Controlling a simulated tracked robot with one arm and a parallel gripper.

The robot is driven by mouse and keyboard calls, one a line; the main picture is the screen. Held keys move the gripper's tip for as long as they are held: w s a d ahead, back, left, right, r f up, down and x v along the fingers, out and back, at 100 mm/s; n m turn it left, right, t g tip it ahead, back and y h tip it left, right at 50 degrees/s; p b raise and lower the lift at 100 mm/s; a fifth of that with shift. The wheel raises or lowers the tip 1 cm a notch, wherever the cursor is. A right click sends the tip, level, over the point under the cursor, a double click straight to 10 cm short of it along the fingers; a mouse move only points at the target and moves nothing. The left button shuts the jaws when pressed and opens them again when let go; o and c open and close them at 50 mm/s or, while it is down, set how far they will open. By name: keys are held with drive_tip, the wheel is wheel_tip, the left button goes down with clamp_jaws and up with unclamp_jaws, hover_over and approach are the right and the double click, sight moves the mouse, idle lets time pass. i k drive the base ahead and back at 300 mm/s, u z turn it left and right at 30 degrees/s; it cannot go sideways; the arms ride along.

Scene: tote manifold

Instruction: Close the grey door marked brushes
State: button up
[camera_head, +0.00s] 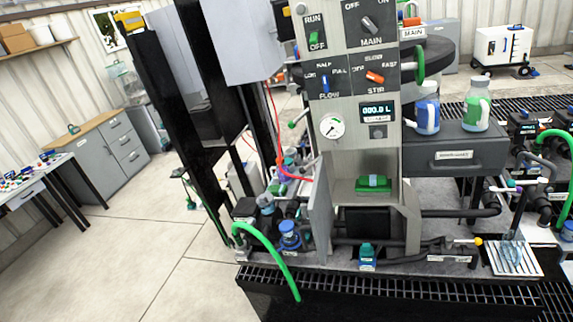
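A narrow grey door (321,212) stands open at the left side of a low compartment in the grey panel. It is seen nearly edge-on, swung out toward the camera, and no "brushes" marking can be read on it. The open compartment (400,190) shows a green brush-like object (373,184) lying on its shelf. A dark recess (366,222) lies below the shelf. My gripper does not show in this view.
Hoses, valves and a blue-capped fitting (290,237) crowd the space left of the door. A green hose (268,262) arches in front. A small teal bottle (367,257) stands below the compartment. A dark grey drawer (480,150) juts out at right. Open floor (150,240) lies at left.

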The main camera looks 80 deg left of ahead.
sight(320, 209)
drive_tip(key=k, duration=0.55)
drive_tip(key=u, duration=1.6)
drive_tip(key=i, duration=0.5)
drive_tip(key=z, duration=0.4)
drive_tip(key=k, duration=0.6)
drive_tip(key=u, duration=0.25)
drive_tip(key=i, duration=0.45)
